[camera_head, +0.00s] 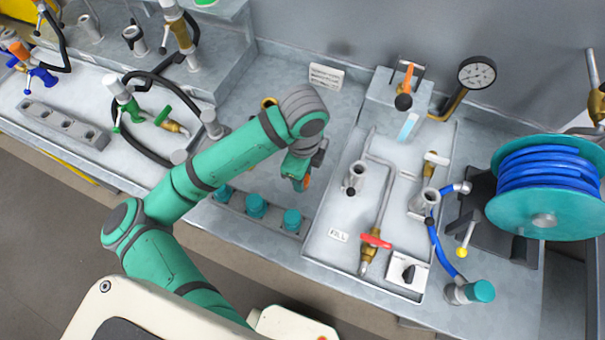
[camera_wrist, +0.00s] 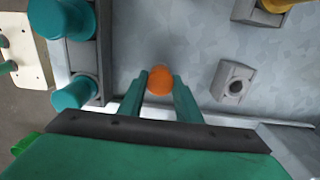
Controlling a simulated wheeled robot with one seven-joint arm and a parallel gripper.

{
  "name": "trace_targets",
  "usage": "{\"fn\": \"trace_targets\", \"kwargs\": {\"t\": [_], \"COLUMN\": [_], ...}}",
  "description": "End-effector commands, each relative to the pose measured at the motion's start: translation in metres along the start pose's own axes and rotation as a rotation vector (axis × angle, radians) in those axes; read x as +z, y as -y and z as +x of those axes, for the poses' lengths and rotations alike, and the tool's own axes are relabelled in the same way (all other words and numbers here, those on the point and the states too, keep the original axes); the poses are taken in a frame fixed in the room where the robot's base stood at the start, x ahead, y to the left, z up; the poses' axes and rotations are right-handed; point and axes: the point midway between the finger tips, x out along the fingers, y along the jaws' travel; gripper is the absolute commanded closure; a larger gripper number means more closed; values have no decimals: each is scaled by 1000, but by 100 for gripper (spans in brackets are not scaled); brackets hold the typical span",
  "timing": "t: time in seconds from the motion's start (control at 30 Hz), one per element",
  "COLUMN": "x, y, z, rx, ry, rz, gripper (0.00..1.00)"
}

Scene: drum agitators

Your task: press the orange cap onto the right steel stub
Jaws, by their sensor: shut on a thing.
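My gripper (camera_head: 301,176) is shut on the orange cap (camera_wrist: 160,78), which sits between the two teal fingertips in the wrist view. In the head view only a sliver of the orange cap (camera_head: 307,182) shows. The gripper is above the bench, left of the white-floored tray. Two upright steel stubs stand in that tray: the left steel stub (camera_head: 355,180) and the right steel stub (camera_head: 424,201). The gripper is left of both and apart from them. Neither stub can be made out clearly in the wrist view.
A rack with teal caps (camera_head: 255,206) stands in front of my gripper; teal caps (camera_wrist: 75,93) also show at left in the wrist view. The tray holds pipes and a red-handled valve (camera_head: 375,241). A blue hose reel (camera_head: 548,185) stands at right, a gauge (camera_head: 477,73) behind.

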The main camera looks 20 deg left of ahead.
Motion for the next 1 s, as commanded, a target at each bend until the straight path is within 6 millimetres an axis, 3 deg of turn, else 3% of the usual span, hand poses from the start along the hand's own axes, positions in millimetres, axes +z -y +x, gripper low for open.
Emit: {"fn": "trace_targets", "kwargs": {"t": [1.0], "x": [0], "y": [0], "z": [9], "rx": [1], "ry": [0], "rz": [-1], "gripper": [90]}}
